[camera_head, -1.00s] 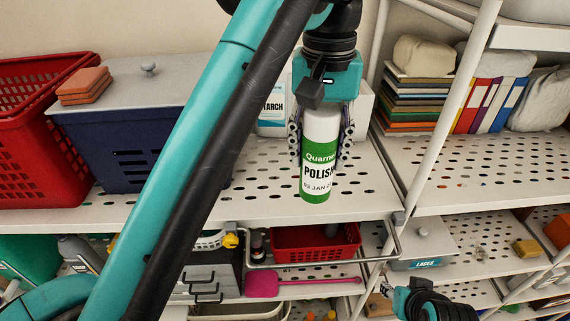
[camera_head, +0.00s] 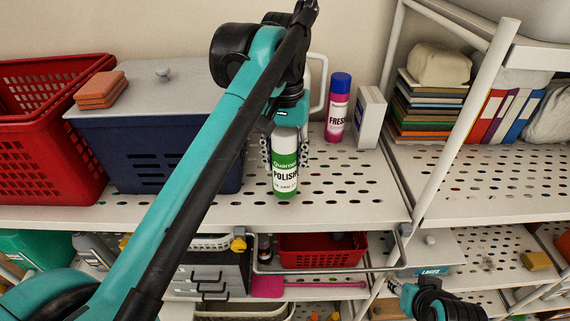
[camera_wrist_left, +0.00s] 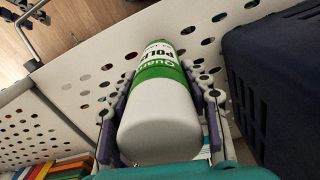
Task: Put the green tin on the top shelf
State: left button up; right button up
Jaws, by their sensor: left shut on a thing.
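The green tin (camera_head: 285,178) is a green and white can labelled POLISH, upright over the perforated top shelf (camera_head: 345,200). My left gripper (camera_head: 284,158) is shut on it from above and behind, with one finger on each side. I cannot tell whether the tin's base touches the shelf. In the left wrist view the tin (camera_wrist_left: 160,105) lies between both fingers, its pale end nearest the camera. My right gripper (camera_head: 398,289) is low at the right, away from the tin, and its fingers are too small to read.
A navy bin (camera_head: 150,155) with a grey lid stands left of the tin. A pink spray can (camera_head: 337,117) with a blue cap and a white carton (camera_head: 369,118) stand behind, to the right. The shelf right of the tin is clear. A post (camera_head: 460,125) rises beyond it.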

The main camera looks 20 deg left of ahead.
aim_at(285, 129)
pick_arm(q)
notch_tip(285, 129, down, 2)
jog(key=shift+w+f, duration=0.3)
jog(key=shift+s+f, duration=0.15)
jog(key=shift+s, duration=0.05)
jog(key=o, duration=1.4)
jog(key=shift+w, duration=0.1)
notch_tip(285, 129, up, 12)
jog(key=shift+r+b, duration=0.2)
jog(key=shift+b, duration=0.4)
